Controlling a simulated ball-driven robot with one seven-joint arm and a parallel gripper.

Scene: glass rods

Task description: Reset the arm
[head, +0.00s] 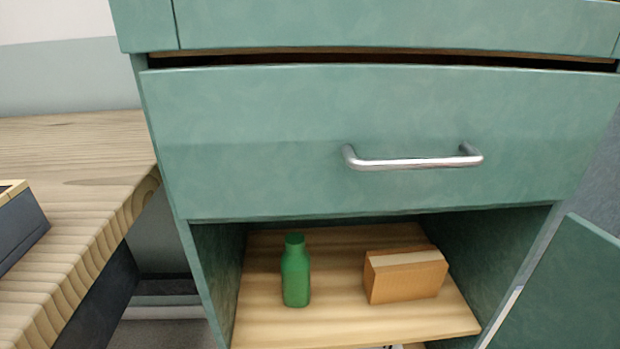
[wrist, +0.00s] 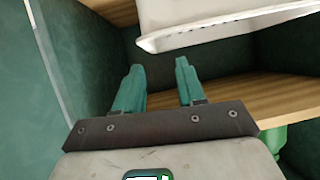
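My gripper (wrist: 160,68) shows in the wrist view with two teal fingers. They stand apart with nothing between them, so it is open and empty. It is inside or at the mouth of the green cabinet, near a wooden shelf (wrist: 265,103) and a white container-like thing (wrist: 200,22). A gap shows between the fingertips and the white thing, though depth is hard to judge. In the head view my arm is not clearly visible; only a tiny unclear bit shows at the bottom edge below the shelf.
In the head view a green bottle (head: 295,275) and an orange-brown box (head: 404,276) stand on the cabinet shelf (head: 345,325). Above is a drawer (head: 260,140), slightly ajar, with a metal handle (head: 415,162). A cabinet door (head: 570,290) stands open at right. A wooden table (head: 85,170) is at left.

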